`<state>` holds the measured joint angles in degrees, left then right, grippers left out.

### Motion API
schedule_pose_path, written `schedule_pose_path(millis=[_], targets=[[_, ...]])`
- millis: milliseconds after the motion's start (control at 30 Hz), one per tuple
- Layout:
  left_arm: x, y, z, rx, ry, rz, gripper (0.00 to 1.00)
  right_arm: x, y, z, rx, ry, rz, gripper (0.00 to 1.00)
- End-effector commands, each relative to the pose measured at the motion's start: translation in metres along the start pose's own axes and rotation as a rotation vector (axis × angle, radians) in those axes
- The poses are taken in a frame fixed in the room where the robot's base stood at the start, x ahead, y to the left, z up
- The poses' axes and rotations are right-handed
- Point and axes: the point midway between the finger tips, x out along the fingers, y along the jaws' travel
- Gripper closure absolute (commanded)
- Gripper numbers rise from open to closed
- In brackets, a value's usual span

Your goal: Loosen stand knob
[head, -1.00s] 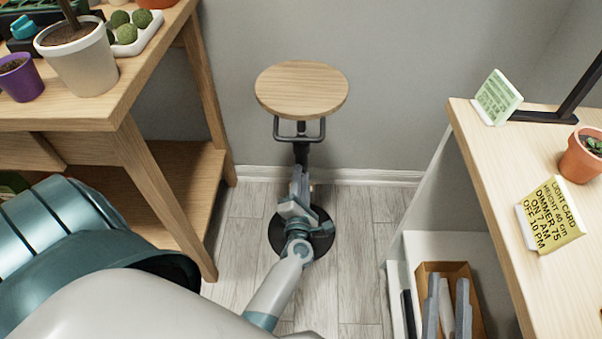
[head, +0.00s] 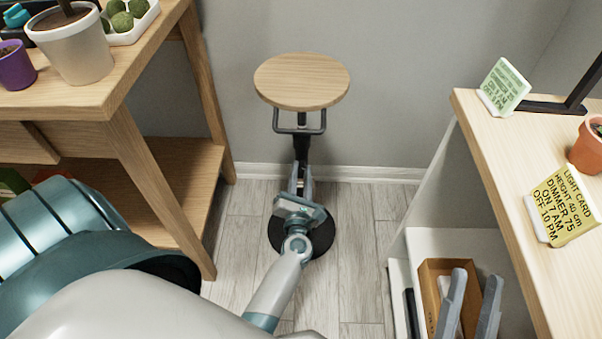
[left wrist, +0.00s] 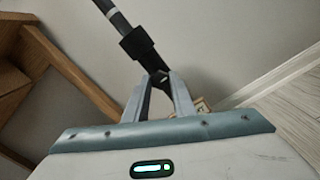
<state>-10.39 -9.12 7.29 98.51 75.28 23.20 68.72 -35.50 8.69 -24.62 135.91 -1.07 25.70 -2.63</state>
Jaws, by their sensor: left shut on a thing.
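The stand has a round wooden top (head: 302,82), a dark post (head: 301,148) and a round black base (head: 322,236) on the floor. My left gripper (head: 300,186) is at the post below the top, its fingers pointing at the wall. In the left wrist view its fingers (left wrist: 161,76) are shut on a small dark knob (left wrist: 160,79) just below the black collar (left wrist: 137,43) of the post. The fingers hide most of the knob.
A wooden plant bench (head: 150,190) stands at left with pots. At right a table (head: 500,160) holds a light card (head: 567,207), a green card (head: 505,86) and a terracotta pot (head: 588,152). Floor around the base is clear.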

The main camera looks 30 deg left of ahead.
Motion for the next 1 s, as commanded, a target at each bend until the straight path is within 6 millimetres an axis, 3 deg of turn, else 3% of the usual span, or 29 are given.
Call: schedule_pose_path(millis=[200, 233, 300, 733, 1000], targets=[[0.000, 0.000, -0.001, 0.000, 0.001, 0.000, 0.99, 0.000, 0.000, 0.000, 0.000, 0.000, 0.000, 0.69], [0.000, 0.000, -0.001, 0.001, 0.001, 0.000, 0.70, 0.000, 0.000, 0.000, 0.000, 0.000, 0.000, 0.69], [0.000, 0.000, -0.001, 0.001, 0.001, 0.000, 0.58, 0.000, 0.000, 0.000, 0.000, 0.000, 0.000, 0.69], [0.000, 0.000, 0.000, 0.029, 0.001, 0.000, 0.58, 0.001, 0.000, -0.001, -0.001, -0.004, 0.001, 0.69], [0.000, 0.001, 0.002, 0.219, 0.001, 0.000, 0.58, 0.008, -0.001, -0.011, 0.000, -0.003, 0.001, 0.69]])
